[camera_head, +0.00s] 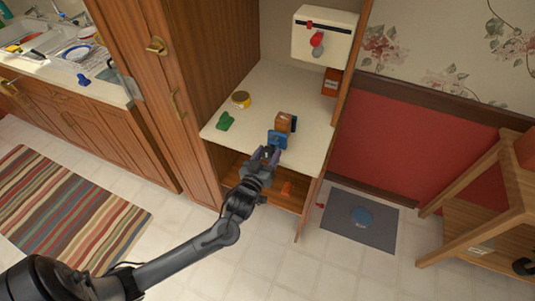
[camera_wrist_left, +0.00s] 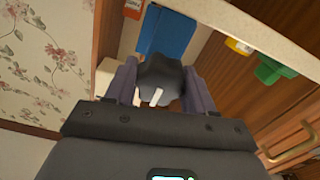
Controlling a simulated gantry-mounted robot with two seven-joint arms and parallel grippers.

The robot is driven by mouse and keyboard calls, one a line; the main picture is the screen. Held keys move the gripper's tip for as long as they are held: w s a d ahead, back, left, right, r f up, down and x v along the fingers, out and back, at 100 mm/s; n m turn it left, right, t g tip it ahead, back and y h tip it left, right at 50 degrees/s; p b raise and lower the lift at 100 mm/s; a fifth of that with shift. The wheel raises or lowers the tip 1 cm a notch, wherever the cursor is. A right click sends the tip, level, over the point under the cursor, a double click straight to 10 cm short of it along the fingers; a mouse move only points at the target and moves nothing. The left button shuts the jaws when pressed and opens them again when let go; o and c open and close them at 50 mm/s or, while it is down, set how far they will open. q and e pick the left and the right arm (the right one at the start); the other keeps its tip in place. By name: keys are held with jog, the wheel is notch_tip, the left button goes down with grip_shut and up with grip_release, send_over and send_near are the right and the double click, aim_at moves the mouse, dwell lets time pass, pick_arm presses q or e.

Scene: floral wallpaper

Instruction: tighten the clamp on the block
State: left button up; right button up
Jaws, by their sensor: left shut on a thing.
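The brown block (camera_head: 284,121) stands near the front edge of the cabinet's pale counter in the head view. The blue clamp (camera_head: 277,140) is at the block's near side, and its blue body also shows in the left wrist view (camera_wrist_left: 168,32). A dark piece is beside the block's right side. My left gripper (camera_head: 264,158) reaches the clamp from the front. In the left wrist view its two purple-grey fingers are shut on the clamp's dark knob (camera_wrist_left: 160,80), which has a pale mark. The clamp's far jaw and its contact with the block are unclear. My right gripper is out of view.
A green object (camera_head: 225,121) and a yellow-rimmed round tin (camera_head: 241,99) sit left on the counter (camera_head: 270,88). A cream box (camera_head: 325,37) with a red knob is at the back. An open lower compartment with an orange object (camera_head: 287,188) lies below.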

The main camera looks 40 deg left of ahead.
pick_arm(q)
jog(key=shift+r+m+p, duration=0.2)
jog(key=shift+m+p, duration=0.2)
jog(key=shift+p, duration=0.15)
jog(key=m+p, duration=0.6)
jog(key=p, duration=0.1)
jog(key=shift+r+m, duration=0.1)
jog(key=shift+m, duration=0.3)
jog(key=m+p, duration=0.2)
jog(key=shift+m+p, duration=0.4)
jog(key=m+p, duration=0.2)
jog(key=m, duration=0.1)
jog(key=shift+m+p, duration=0.3)
jog(key=m+p, duration=0.3)
jog(key=m, duration=0.1)
jog(key=shift+m, duration=0.3)
jog(key=m+p, duration=0.2)
jog(key=m, duration=0.2)
jog(key=shift+m, duration=0.3)
jog(key=m+p, duration=0.2)
jog(key=m, duration=0.2)
jog(key=shift+f, duration=0.2)
jog(key=m, duration=0.2)
jog(key=shift+m+p, duration=0.3)
jog(key=shift+p, duration=0.1)
jog(key=shift+f+m, duration=0.1)
jog(key=shift+m, duration=0.7)
